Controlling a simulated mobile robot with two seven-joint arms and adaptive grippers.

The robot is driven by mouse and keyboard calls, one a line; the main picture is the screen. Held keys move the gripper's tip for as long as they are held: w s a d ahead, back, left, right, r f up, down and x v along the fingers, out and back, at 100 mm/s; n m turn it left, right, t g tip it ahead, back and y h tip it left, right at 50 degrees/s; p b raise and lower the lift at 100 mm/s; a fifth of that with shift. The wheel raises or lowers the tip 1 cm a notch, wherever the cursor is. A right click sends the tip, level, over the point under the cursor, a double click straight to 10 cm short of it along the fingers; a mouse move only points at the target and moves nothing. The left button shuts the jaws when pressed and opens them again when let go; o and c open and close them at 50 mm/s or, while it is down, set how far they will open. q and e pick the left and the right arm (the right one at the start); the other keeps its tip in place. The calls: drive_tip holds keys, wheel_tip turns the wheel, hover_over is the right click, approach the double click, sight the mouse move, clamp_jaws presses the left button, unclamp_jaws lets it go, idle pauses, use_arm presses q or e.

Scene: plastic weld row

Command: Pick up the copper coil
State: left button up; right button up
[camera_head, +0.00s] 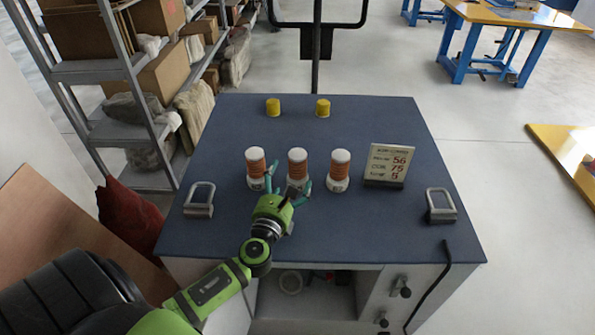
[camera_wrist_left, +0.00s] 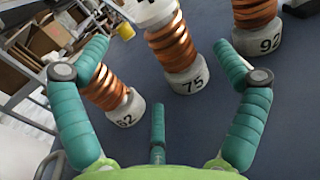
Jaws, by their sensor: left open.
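Three copper coils wound on white spools stand in a row on the blue-grey tabletop: a left coil (camera_head: 256,168), a middle coil (camera_head: 297,165) and a right coil (camera_head: 340,169). In the left wrist view, the middle coil (camera_wrist_left: 172,46) has 75 on its base, the left coil (camera_wrist_left: 106,88) seems to have 52 and the right coil (camera_wrist_left: 256,18) has 92. My left gripper (camera_head: 288,180) is open and empty at the near side of the row, its teal fingers spread toward the middle coil. The left finger partly covers the left coil. My right gripper is not in view.
A small sign (camera_head: 387,165) with 56, 75 and 5 stands right of the coils. Two yellow cylinders (camera_head: 273,107) (camera_head: 322,108) stand at the back. Metal handles (camera_head: 199,200) (camera_head: 441,205) sit at both sides. Shelving (camera_head: 118,70) stands at the left. The tabletop's middle back is clear.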

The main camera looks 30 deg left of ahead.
sight(291, 169)
use_arm(q)
drive_tip(key=x, duration=0.2)
drive_tip(key=shift+w+r+p, duration=0.1)
drive_tip(key=shift+w+p, duration=0.2)
drive_tip(key=shift+p, duration=0.1)
drive_tip(key=shift+x, duration=2.15)
drive_tip(key=c, duration=1.4)
drive_tip(key=shift+c, duration=1.2)
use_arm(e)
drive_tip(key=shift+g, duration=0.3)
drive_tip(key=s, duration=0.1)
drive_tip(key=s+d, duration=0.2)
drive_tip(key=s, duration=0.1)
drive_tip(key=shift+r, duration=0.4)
